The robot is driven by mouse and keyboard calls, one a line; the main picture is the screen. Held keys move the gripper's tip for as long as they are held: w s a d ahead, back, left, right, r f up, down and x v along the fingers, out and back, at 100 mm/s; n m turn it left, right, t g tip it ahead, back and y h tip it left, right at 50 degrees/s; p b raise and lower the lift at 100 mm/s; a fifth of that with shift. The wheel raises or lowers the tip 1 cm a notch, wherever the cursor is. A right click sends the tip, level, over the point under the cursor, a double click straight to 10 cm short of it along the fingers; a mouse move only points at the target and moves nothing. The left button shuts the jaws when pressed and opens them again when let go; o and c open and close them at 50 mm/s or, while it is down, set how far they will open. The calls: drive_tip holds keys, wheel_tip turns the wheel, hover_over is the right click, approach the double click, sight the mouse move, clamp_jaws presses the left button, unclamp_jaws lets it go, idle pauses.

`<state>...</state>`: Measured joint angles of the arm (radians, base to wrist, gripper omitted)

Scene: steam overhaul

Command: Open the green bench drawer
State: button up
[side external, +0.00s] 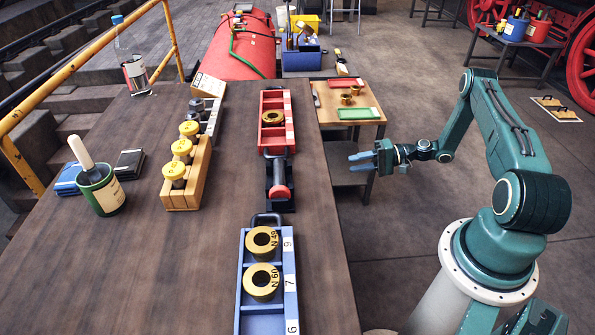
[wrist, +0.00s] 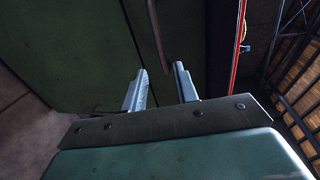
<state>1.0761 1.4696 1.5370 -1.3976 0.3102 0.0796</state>
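The green drawer front is not visible in the side view, where the bench top (side external: 215,250) hides what lies beneath its right edge. In the wrist view, dark green panels (wrist: 70,55) fill the upper left, with a dark seam between them. A thin curved bar (wrist: 157,35), possibly a handle, stands ahead of the fingertips. My gripper (wrist: 158,72) is open, with an empty gap between its two fingers. In the side view, my gripper (side external: 360,159) is beside the bench's right edge and points left. Contact with the bar is not visible.
A red tray (side external: 273,185) and a blue tray with brass rings (side external: 243,290) sit near the bench's right edge. A small wooden table (side external: 370,112) with trays stands behind my gripper.

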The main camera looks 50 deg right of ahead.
drive_tip(key=x, duration=1.2)
drive_tip(key=shift+w+a, duration=0.2)
drive_tip(key=shift+a, duration=0.05)
clamp_jaws()
